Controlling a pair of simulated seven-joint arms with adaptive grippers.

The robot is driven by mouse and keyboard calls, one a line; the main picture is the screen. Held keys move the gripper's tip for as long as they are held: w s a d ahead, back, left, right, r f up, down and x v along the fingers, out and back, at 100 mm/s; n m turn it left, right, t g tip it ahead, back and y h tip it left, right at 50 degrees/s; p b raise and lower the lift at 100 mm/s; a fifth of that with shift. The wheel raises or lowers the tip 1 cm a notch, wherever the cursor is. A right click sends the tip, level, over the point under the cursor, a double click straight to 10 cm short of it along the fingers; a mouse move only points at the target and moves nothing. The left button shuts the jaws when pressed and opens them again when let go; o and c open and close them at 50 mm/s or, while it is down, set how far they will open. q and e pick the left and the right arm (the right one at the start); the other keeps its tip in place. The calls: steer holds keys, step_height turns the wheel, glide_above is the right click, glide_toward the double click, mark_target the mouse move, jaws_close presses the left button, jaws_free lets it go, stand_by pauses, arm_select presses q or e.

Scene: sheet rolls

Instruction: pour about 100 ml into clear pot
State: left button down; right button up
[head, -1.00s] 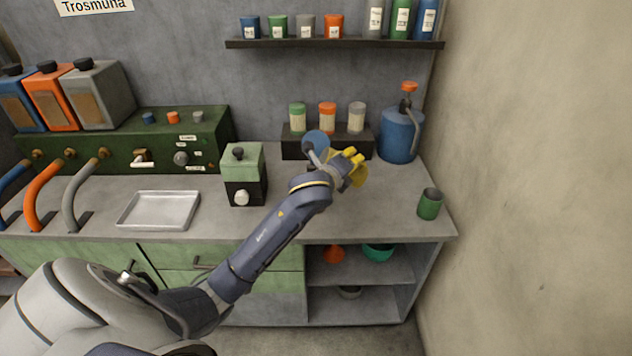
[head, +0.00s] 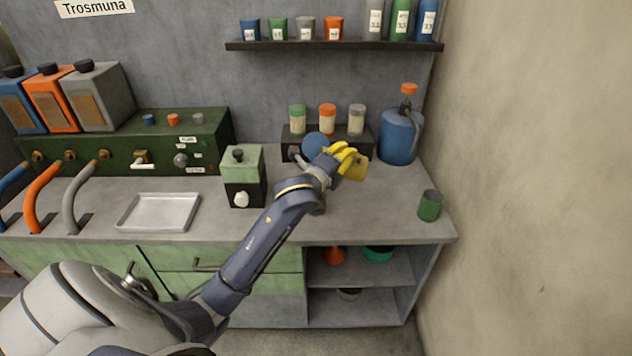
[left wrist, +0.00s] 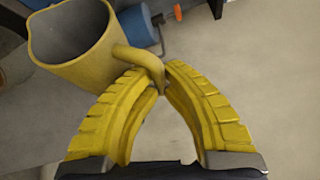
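My left gripper (head: 346,156) has yellow fingers and is over the counter, in front of the small dark rack. In the left wrist view its fingertips (left wrist: 160,84) close around the handle of a yellow jug (left wrist: 75,42). In the head view the jug (head: 357,168) shows partly behind the fingers, held tilted. The jug's inside looks grey; I cannot tell how much it holds. I cannot make out a clear pot; a small brownish thing (head: 319,207) shows under my wrist, mostly hidden. My right gripper is not in view.
A blue dispenser (head: 398,138) with an orange top stands at the back right. A green cup (head: 430,205) stands near the counter's right edge. A rack (head: 296,146) holds several jars. A green-and-black box (head: 243,180) and a metal tray (head: 125,219) are to the left.

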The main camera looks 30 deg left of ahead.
mark_target(357, 161)
arm_select(q)
steer(key=shift+s+a+r+n+t+b, duration=0.35)
steer(key=shift+a+r+n+t+b, duration=0.15)
steer(key=shift+b, duration=0.3)
steer(key=shift+s+a+r+n+t+b, duration=0.2)
steer(key=shift+a+r+n+t+b, duration=0.1)
steer(key=shift+a+r+n+b, duration=0.1)
steer(key=shift+w+d+f+m+g, duration=0.4)
steer(key=shift+d+f+m, duration=0.1)
steer(key=shift+d+m, duration=0.1)
steer(key=shift+w+d+f+m+g, duration=0.3)
steer(key=shift+w+d+f+m, duration=0.1)
steer(key=shift+d+f+m, duration=0.15)
steer(key=shift+w+d+f+m, duration=0.1)
steer(key=shift+d+f+m, duration=0.05)
steer(key=shift+f+m, duration=0.15)
steer(key=shift+g, duration=0.3)
steer(key=shift+w+d+f+m+g+y+p, duration=0.2)
steer(key=shift+d+f+m+g, duration=0.15)
steer(key=shift+f, duration=0.2)
steer(key=shift+w+d+f+m+g+y+p, duration=0.1)
steer(key=shift+w+d+f+m+g+p, duration=0.15)
steer(key=shift+f, duration=0.3)
steer(key=shift+d+f, duration=0.1)
